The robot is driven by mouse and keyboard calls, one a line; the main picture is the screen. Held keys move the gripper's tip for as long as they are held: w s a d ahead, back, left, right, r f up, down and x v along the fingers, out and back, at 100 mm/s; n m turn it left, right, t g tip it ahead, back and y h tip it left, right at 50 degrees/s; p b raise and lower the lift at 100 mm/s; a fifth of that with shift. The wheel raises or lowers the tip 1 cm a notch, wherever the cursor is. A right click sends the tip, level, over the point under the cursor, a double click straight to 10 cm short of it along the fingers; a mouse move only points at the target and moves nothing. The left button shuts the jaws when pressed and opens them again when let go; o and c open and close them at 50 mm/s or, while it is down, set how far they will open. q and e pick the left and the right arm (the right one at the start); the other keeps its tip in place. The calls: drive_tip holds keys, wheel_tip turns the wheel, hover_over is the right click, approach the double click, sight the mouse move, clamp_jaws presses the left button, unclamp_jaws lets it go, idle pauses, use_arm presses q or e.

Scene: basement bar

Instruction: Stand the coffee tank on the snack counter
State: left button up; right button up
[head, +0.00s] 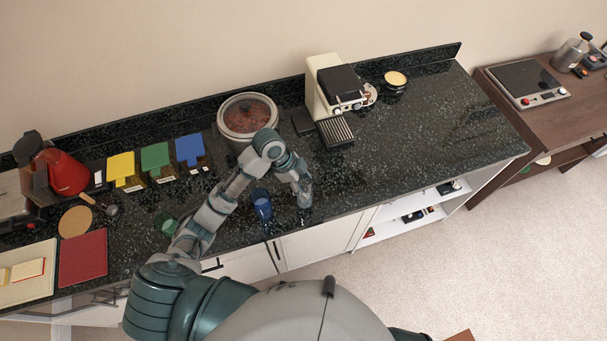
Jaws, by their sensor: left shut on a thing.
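My left gripper (304,204) is at the front of the dark speckled counter (400,150), with its jaws pointing down. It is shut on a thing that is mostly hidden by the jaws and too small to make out. A blue see-through cup-like vessel (262,207) stands just left of the gripper, apart from the fingertips. A cream and black coffee machine (318,90) stands at the back of the counter. I cannot tell for sure which thing is the coffee tank. My right gripper is out of view.
A round pot (248,140) with brown contents stands behind my left arm. A wooden counter (570,118) at right holds a scale and a metal canister (570,54).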

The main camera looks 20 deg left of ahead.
use_arm(q)
drive_tip(key=w+a+f+p, duration=0.1)
drive_tip(key=w+f, duration=0.3)
drive_tip(key=w, duration=0.1)
drive_tip(key=shift+a, duration=0.15)
drive_tip(key=o, duration=1.3)
drive_tip(key=shift+a+f, duration=0.1)
drive_tip(key=shift+a, duration=0.15)
drive_tip(key=b+v, duration=0.1)
drive_tip(key=v, duration=1.1)
